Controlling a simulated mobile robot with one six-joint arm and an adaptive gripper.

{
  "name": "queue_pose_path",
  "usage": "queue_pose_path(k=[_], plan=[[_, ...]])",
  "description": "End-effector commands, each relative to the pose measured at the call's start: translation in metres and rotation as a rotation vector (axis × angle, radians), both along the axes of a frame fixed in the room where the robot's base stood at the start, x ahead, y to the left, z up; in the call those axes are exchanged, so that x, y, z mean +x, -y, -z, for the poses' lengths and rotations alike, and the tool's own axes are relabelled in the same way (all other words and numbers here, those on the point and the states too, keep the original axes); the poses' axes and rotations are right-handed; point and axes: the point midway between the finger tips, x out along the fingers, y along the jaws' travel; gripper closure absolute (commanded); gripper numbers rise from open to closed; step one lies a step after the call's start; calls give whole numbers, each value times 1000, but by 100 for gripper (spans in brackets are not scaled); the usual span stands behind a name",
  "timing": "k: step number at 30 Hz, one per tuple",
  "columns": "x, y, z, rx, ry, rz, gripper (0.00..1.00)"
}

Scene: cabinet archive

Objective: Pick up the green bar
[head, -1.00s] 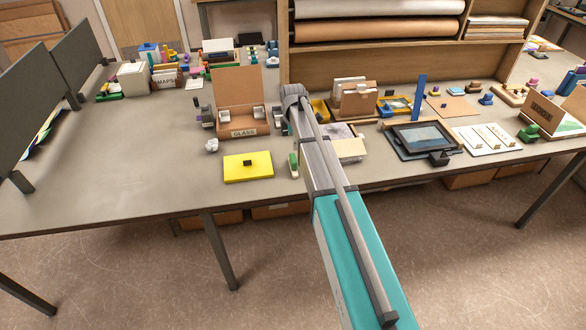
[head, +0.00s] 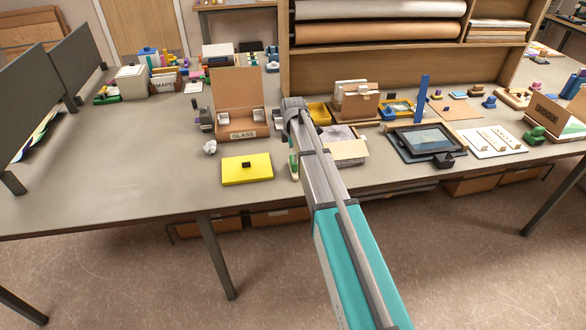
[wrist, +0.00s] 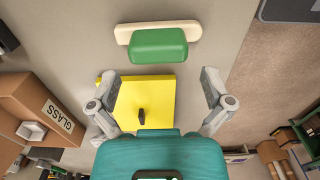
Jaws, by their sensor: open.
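The green bar (wrist: 159,45) lies on a cream strip near the top of the wrist view. In the head view its edge (head: 293,166) shows just right of the yellow plate, partly hidden by my arm. My gripper (wrist: 159,77) is open, with one finger on each side of the picture and nothing between them held. In the wrist view the bar appears just beyond the fingertips, roughly centred between them. In the head view the fingers are mostly hidden behind my arm.
A yellow plate (head: 247,170) with a dark knob lies left of the bar. A box marked GLASS (head: 240,128) stands behind it.

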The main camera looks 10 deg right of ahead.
Motion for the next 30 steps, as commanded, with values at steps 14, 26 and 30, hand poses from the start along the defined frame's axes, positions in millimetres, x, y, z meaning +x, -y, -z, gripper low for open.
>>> queue_pose_path(k=[14,26,30], plan=[[1,1,10,0,0,1,0],[2,2,41,0,0,1,0],[2,2,49,0,0,1,0]])
